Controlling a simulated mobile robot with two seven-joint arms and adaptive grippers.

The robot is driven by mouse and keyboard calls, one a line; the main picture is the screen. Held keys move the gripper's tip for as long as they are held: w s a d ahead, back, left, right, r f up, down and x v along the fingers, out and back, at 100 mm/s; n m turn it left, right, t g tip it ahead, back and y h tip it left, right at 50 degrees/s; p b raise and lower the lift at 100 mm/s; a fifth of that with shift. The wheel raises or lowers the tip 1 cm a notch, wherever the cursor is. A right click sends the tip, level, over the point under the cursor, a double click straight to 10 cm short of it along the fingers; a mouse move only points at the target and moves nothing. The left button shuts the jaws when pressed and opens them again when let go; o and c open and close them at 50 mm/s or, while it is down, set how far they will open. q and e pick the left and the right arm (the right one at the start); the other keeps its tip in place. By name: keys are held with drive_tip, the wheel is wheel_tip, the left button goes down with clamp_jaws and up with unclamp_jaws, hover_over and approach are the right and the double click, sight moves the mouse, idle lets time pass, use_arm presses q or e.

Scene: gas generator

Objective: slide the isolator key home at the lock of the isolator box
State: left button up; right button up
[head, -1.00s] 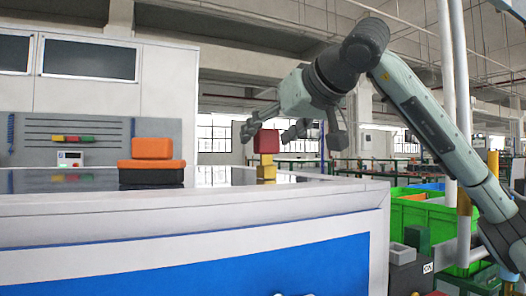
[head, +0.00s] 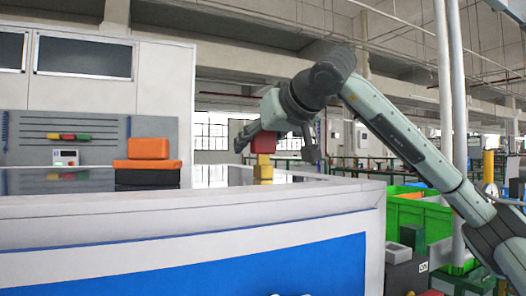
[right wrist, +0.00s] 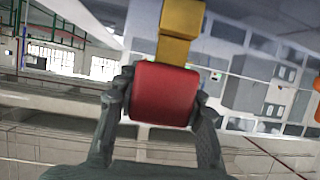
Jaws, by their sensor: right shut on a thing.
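The isolator key, as I take it, has a red block-shaped head (head: 263,143) above a stepped yellow part (head: 264,173) standing at the far edge of the white-sided bench. My right gripper (head: 270,142) reaches down over the red head. In the right wrist view, the two fingers of my right gripper (right wrist: 165,96) lie on either side of the red head (right wrist: 164,94) and are shut on it. The yellow part (right wrist: 180,20) extends beyond it. I cannot tell where the key ends or make out the lock and isolator box. My left gripper is not in view.
The bench (head: 190,217) fills the lower left. An orange and black case (head: 148,172) stands on its top, left of the key, with a small white device (head: 66,157) behind. Green bins (head: 420,214) and a grey box (head: 405,272) stand right of the bench.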

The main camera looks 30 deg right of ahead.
drive_tip(key=c, duration=0.3)
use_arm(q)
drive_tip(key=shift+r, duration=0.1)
use_arm(e)
drive_tip(key=shift+r, duration=0.1)
drive_tip(key=shift+c, duration=0.3)
